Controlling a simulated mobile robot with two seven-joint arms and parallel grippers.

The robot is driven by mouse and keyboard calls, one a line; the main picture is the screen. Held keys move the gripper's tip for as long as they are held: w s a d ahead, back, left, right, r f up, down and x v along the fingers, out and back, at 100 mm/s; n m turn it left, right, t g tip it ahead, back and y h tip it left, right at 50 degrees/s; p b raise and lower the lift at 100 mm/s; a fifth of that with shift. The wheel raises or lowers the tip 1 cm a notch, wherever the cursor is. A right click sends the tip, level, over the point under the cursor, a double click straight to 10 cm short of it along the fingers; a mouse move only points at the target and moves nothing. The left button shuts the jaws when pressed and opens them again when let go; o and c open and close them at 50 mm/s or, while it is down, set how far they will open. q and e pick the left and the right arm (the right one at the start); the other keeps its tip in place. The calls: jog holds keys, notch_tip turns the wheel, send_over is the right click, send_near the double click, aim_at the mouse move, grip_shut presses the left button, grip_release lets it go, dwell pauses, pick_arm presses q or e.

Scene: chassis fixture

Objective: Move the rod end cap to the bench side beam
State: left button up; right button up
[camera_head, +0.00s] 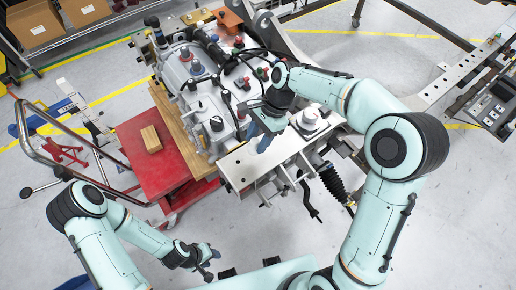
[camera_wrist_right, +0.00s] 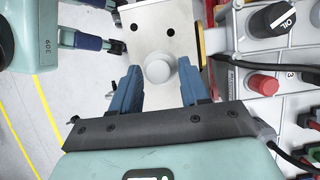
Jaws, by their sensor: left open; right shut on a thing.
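The rod end cap (camera_wrist_right: 158,68), a small round pale-grey piece, sits between the two blue fingers of my right gripper (camera_wrist_right: 160,80) in the right wrist view, with both fingertips against its sides. In the head view my right gripper (camera_head: 262,143) points down over the flat silver beam (camera_head: 238,168) at the fixture's near edge; the cap is hidden there. This beam, which I take as the bench side beam, shows two dark holes in the wrist view (camera_wrist_right: 152,38). I cannot tell whether the cap touches it. My left gripper (camera_head: 212,263) is open and empty, low and away from the fixture.
An engine assembly (camera_head: 205,85) with hoses and coloured caps fills the fixture behind the beam. A round light mount (camera_head: 310,118) stands right of my right gripper. A red cart (camera_head: 140,180) carries a wooden block (camera_head: 151,138) at left.

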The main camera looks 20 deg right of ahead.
pick_arm(q)
jog(key=shift+s+f, duration=0.3)
jog(key=shift+f, duration=0.1)
pick_arm(e)
notch_tip(320, 180, down, 6)
jog(key=shift+r, duration=0.1)
pick_arm(q)
jog(key=shift+b, duration=0.3)
pick_arm(e)
jog(key=shift+f, duration=0.2)
jog(key=o, duration=1.3)
jog(key=shift+r, duration=0.15)
pick_arm(q)
jog(key=shift+w+r+p, duration=0.9)
jog(key=shift+w+r, duration=0.2)
jog(key=shift+r, duration=0.1)
pick_arm(e)
jog(key=v, duration=1.2)
